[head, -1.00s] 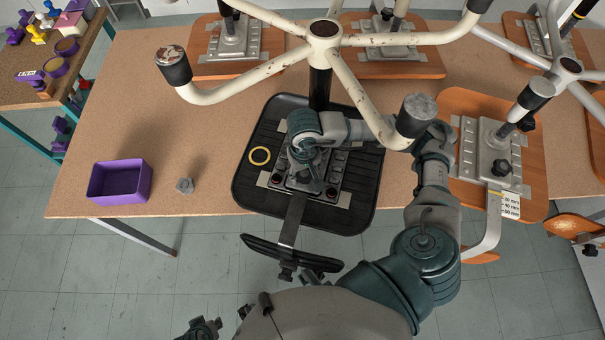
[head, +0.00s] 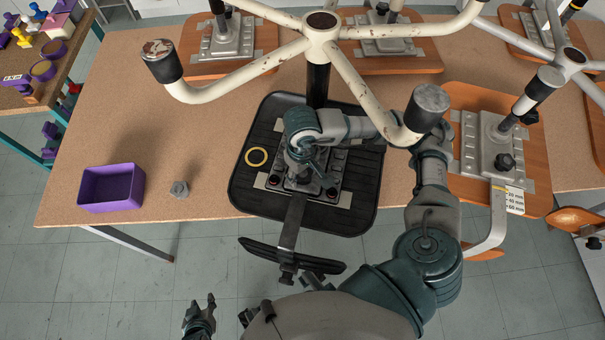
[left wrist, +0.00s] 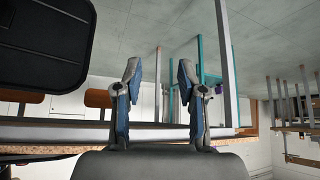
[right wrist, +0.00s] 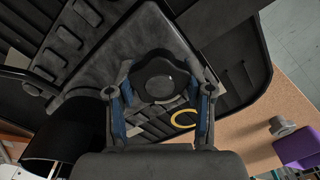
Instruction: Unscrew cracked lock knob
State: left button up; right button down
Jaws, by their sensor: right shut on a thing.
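The black lobed lock knob (right wrist: 158,76) sits at the underside mechanism of the upturned black chair seat (head: 245,195). My right gripper (head: 304,180) reaches down over the grey mounting plate (head: 341,197) and largely hides the knob in the head view. In the right wrist view my right gripper's fingers (right wrist: 159,92) stand on both sides of the knob, shut on it. No crack can be made out. My left gripper (head: 200,308) is low in the head view, in front of the table. In the left wrist view its fingers (left wrist: 158,72) are apart and empty.
A purple bin (head: 112,190), a grey nut-like piece (head: 179,189) and a yellow ring (head: 256,157) lie left of my right gripper, the ring on the seat. A cream star base (head: 230,73) overhangs the seat.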

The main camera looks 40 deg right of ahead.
jog(key=shift+w+d+r, duration=0.1)
jog(key=shift+w, duration=0.1)
jog(key=shift+n+b, duration=1.1)
jog(key=shift+b, duration=0.05)
pick_arm(q)
jog(key=w+d+r+t+h+b, duration=0.2)
jog(key=w+d+r+t, duration=0.2)
jog(key=w+r+t, duration=0.4)
pick_arm(e)
jog(key=shift+n, duration=1.1)
jog(key=n+b, duration=0.2)
jog(key=shift+s+f+n, duration=0.1)
jog(key=shift+f+n, duration=0.1)
jog(key=shift+n, duration=0.1)
jog(key=n+b, duration=0.2)
jog(key=n, duration=0.2)
jog(key=shift+a, duration=0.2)
pick_arm(q)
notch_tip(320, 180, up, 10)
jog(key=t+h, duration=0.2)
jog(key=t, duration=0.6)
jog(key=shift+d+f+n+t, duration=0.25)
jog(key=shift+d+n+t, duration=0.05)
jog(key=shift+d, duration=0.1)
pick_arm(e)
jog(key=shift+s+r+n, duration=0.1)
jog(key=shift+r+n, duration=0.05)
jog(key=shift+n, duration=0.15)
